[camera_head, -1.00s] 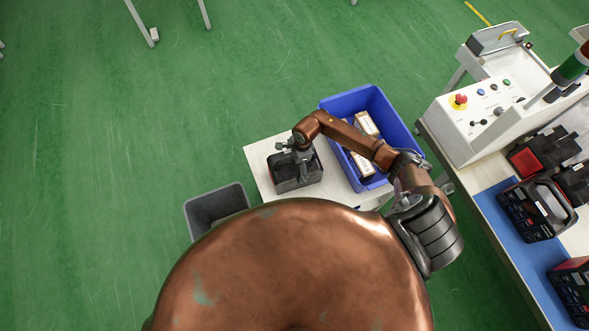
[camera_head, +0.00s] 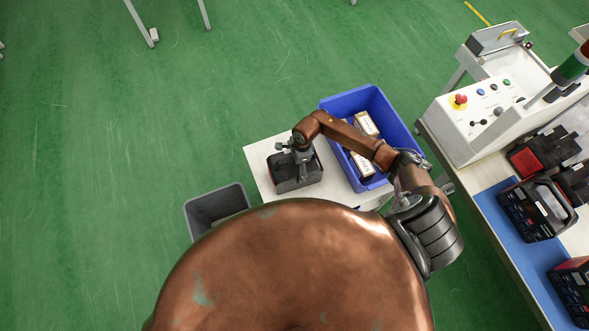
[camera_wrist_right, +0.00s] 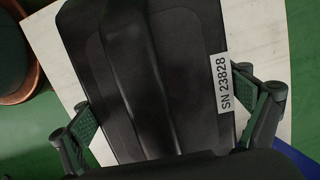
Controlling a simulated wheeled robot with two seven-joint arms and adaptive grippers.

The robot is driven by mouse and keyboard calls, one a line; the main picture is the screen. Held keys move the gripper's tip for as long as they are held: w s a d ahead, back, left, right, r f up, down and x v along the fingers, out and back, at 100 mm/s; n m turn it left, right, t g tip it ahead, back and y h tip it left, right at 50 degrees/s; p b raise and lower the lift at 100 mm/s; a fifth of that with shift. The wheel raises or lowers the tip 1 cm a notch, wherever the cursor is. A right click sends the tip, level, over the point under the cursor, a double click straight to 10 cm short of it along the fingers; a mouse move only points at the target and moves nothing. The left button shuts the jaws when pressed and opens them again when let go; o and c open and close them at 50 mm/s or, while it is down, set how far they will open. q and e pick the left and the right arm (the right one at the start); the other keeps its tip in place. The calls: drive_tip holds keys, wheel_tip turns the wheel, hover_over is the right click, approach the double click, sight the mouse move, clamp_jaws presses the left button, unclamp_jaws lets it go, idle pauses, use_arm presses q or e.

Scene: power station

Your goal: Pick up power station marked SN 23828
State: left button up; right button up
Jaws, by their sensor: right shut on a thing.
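The power station (camera_head: 283,180) is a dark box on a small white table left of the blue crate. In the right wrist view the power station (camera_wrist_right: 150,70) fills the middle, with a white label reading SN 23828 (camera_wrist_right: 224,82) near its right edge. My right gripper (camera_head: 300,163) reaches down onto its top in the head view. In the wrist view the fingers of my right gripper (camera_wrist_right: 165,125) are at its two sides, shut on it. It appears to rest on the table. My left gripper is not in view.
The white table (camera_head: 262,155) also holds a blue crate (camera_head: 407,143) with white-labelled boxes. A grey bin (camera_head: 213,207) stands on the floor to the left. A workbench at right carries a control panel (camera_head: 470,118) and several power stations on a blue mat (camera_head: 525,252).

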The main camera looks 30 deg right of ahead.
drive_tip(key=c, duration=0.5)
drive_tip(key=shift+o, duration=0.2)
drive_tip(key=shift+w+a+r, duration=0.1)
drive_tip(key=shift+w+r, duration=0.05)
drive_tip(key=shift+w, duration=0.05)
